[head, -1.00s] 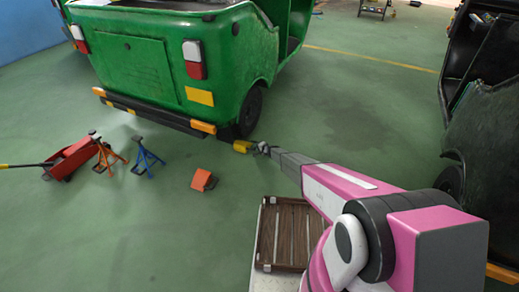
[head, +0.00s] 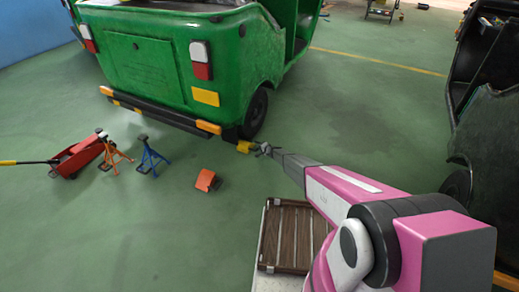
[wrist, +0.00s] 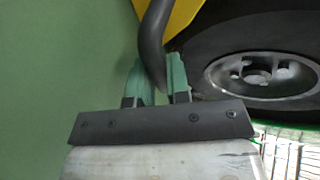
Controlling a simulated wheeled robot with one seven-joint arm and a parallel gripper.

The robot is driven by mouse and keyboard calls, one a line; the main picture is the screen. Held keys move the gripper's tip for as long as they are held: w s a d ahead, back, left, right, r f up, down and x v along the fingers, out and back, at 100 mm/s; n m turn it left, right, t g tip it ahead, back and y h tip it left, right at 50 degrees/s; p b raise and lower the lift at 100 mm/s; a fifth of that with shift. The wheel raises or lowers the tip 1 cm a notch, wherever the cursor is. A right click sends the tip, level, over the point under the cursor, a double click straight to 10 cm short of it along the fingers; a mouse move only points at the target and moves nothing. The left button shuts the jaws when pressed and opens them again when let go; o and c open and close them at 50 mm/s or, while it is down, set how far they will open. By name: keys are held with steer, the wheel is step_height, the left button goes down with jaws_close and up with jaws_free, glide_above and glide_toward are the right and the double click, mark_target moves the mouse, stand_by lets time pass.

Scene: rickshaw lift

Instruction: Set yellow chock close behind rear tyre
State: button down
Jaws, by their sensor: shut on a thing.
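The yellow chock (head: 244,147) is by the right rear tyre (head: 256,113) of the green rickshaw (head: 170,60), low near the floor at the bumper's right end. My gripper (head: 263,149) is just right of the chock. In the wrist view my gripper (wrist: 160,82) has its teal fingers on either side of a dark curved handle, shut on it. The handle runs up to the yellow chock (wrist: 184,14) at the top. The tyre (wrist: 215,35) with its silver hub fills the upper right, close beside the chock. Whether chock and tyre touch cannot be told.
A red-orange chock (head: 207,180) lies on the floor. An orange stand (head: 112,153), a blue stand (head: 148,157) and a red jack (head: 77,156) are at left. A dark vehicle (head: 490,120) is at right. A slatted tray (head: 295,235) is in front.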

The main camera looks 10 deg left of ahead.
steer(key=shift+w+d+f, duration=0.1)
steer(key=shift+w+d, duration=0.25)
steer(key=shift+w, duration=0.55)
steer(key=shift+w+d+f, duration=0.1)
steer(key=shift+w+d, duration=0.2)
steer(key=shift+w, duration=0.55)
steer(key=c, duration=0.9)
jaws_free()
steer(key=shift+s+r, duration=0.1)
steer(key=shift+r, duration=0.05)
steer(key=shift+v, duration=4.2)
